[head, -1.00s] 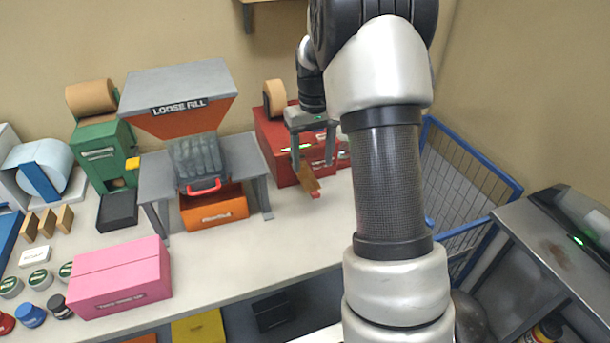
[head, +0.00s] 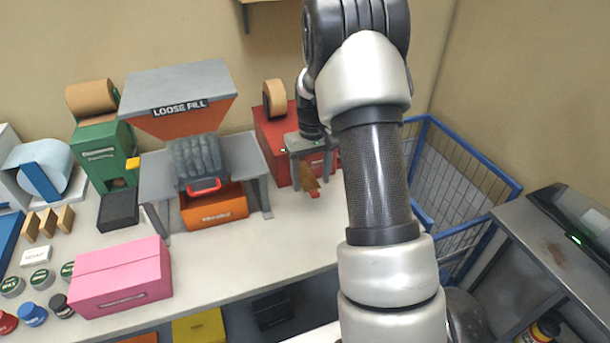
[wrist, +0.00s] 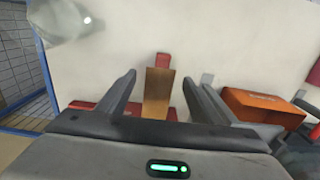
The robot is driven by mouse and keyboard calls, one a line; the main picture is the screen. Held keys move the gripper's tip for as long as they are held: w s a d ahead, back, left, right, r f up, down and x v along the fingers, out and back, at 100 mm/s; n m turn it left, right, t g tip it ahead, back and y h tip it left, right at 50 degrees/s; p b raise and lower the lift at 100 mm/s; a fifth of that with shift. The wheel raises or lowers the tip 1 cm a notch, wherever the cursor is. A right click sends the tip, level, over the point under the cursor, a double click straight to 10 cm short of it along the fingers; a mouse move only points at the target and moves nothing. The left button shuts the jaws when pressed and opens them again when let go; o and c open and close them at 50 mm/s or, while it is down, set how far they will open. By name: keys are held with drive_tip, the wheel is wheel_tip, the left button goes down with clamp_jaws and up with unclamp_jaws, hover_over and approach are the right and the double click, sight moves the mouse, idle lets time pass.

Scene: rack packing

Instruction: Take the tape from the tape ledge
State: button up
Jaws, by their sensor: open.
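The tape is a brown strip (head: 309,182) at the front of the red tape dispenser (head: 275,150), with a small red end piece, likely the ledge, just beyond it. In the wrist view the brown tape (wrist: 158,92) lies between my fingers, and the red end piece (wrist: 163,60) shows past it. My gripper (head: 312,178) is open, pointing down in front of the dispenser, one finger on each side of the tape. A gap shows on both sides in the wrist view (wrist: 158,85). The gripper and arm hide part of the dispenser.
The loose fill hopper (head: 178,95) with its orange bin (head: 213,210) stands left of the dispenser. A pink box (head: 120,278) sits at the bench front. A blue wire cart (head: 470,170) stands at the right. The bench (head: 265,250) is clear in front of the hopper.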

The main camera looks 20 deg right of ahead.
drive_tip(key=shift+f, duration=0.25)
idle(0.4)
drive_tip(key=c, duration=1.1)
